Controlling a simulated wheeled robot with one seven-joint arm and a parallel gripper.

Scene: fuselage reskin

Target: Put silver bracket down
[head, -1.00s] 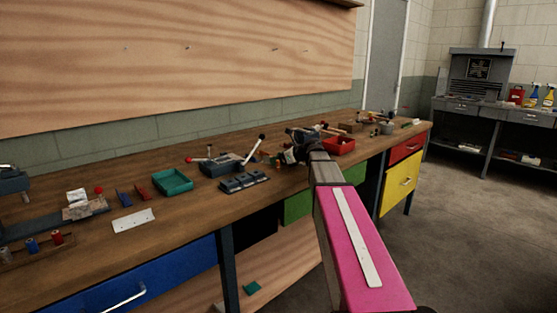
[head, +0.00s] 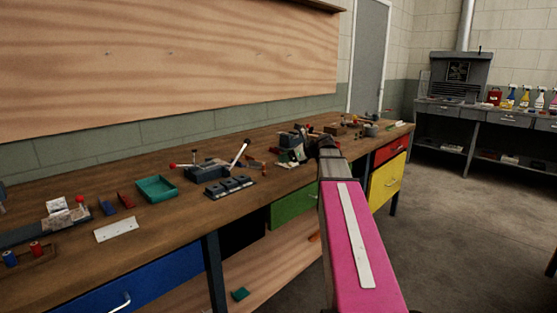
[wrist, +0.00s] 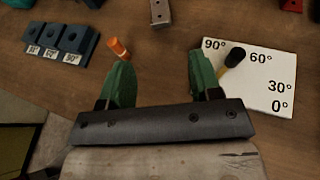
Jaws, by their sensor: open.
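A silver-grey bracket (wrist: 160,12) with holes lies on the wooden bench at the top middle of the wrist view, cut off by the frame edge. My gripper (wrist: 160,82) is open, its two green fingers wide apart. Only bare bench shows between them, and the bracket lies beyond the fingertips, apart from them. A white angle card (wrist: 262,78) marked 90°, 60°, 30° and 0° lies by the right finger. In the head view the card (head: 292,155) shows beside my wrist, and the bracket cannot be made out there.
A dark die block (wrist: 62,42) with angle labels lies at left; an orange-tipped item (wrist: 119,47) is near the left finger. A black-tipped yellow tool (wrist: 233,60) overlaps the card. On the bench (head: 160,215) stand a teal tray (head: 156,189) and a lever tool (head: 210,169).

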